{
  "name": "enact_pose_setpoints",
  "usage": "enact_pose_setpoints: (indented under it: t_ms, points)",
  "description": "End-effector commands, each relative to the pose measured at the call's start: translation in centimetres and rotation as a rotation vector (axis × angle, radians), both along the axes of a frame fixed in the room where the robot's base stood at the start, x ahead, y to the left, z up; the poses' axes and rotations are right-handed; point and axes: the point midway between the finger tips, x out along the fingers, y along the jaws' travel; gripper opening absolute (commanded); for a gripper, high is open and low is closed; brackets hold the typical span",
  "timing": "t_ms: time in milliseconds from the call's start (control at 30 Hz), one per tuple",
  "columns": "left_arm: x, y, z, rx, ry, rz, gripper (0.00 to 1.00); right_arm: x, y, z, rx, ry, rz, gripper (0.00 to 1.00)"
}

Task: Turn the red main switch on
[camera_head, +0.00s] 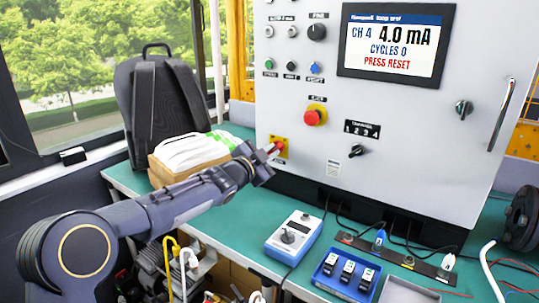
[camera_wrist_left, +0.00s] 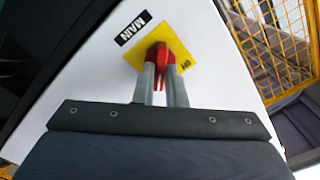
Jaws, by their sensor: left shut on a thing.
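The red main switch (camera_head: 277,146) sits on a yellow plate at the lower left of the white control cabinet (camera_head: 420,110). In the left wrist view the red switch handle (camera_wrist_left: 158,56) stands on its yellow plate (camera_wrist_left: 178,48), beside a black MAIN label (camera_wrist_left: 132,28). My left gripper (camera_head: 268,150) reaches the switch from the left. Its two grey fingers (camera_wrist_left: 160,75) are shut on the red handle, one on each side. The lettering on the plate is only partly readable. The right gripper is not in view.
A red emergency button (camera_head: 313,116) and several knobs are on the cabinet. Its screen (camera_head: 396,45) reads CH 4, 4.0 mA, CYCLES 0, PRESS RESET. A backpack (camera_head: 160,95) and a box (camera_head: 190,155) stand behind my left arm. A blue control box (camera_head: 294,238) is on the green bench.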

Motion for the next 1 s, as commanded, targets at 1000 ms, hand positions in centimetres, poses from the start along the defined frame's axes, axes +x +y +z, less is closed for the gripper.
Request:
enact_pose_setpoints:
  t_ms: [1000]
  points:
    - [-0.06, 0.02, 0.0, 0.023, -0.016, 0.0, 0.33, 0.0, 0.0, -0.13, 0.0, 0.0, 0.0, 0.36]
